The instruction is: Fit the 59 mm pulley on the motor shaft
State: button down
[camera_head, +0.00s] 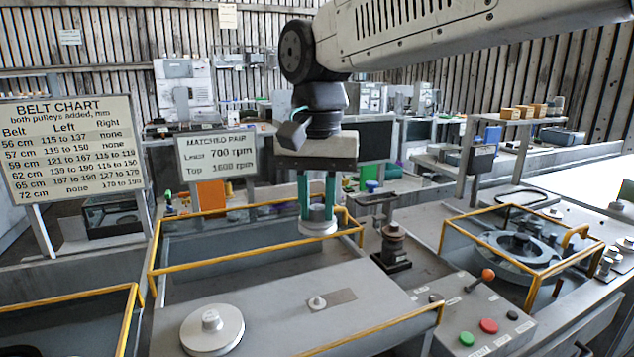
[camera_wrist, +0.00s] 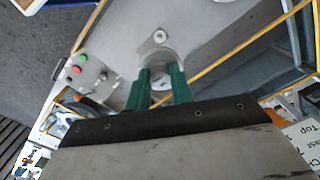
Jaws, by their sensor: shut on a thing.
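My gripper (camera_head: 318,208), with green fingers, points down and is shut on a pale grey pulley (camera_head: 318,229). The pulley hangs level at the fingertips, above the far part of the yellow-railed housing. In the wrist view the pulley (camera_wrist: 157,62) shows between and beyond the fingers, partly hidden by them. A short upright shaft (camera_head: 317,302), apparently the motor shaft, stands bare on a darker plate in the grey housing top. It also shows in the wrist view (camera_wrist: 160,36), apart from the held pulley. The pulley's size cannot be read.
A larger pulley (camera_head: 212,329) sits left of the shaft. Yellow rails (camera_head: 255,262) edge the housing. A dark spindle stand (camera_head: 392,246) and a panel with green and red buttons (camera_head: 488,326) are at the right. A belt chart (camera_head: 70,148) and a matched-pair sign (camera_head: 217,154) stand behind.

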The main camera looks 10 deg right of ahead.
send_over(317, 299)
notch_tip(317, 299, down, 12)
jog(key=shift+w+r, duration=0.1)
jog(key=shift+w, duration=0.05)
jog(key=shift+f, duration=0.2)
dwell(0.3)
dwell(0.6)
jog(key=shift+f, duration=0.9)
dwell(0.9)
jog(key=shift+f, duration=0.25)
jog(key=c, duration=1.1)
grip_release()
jog(key=shift+c, duration=0.2)
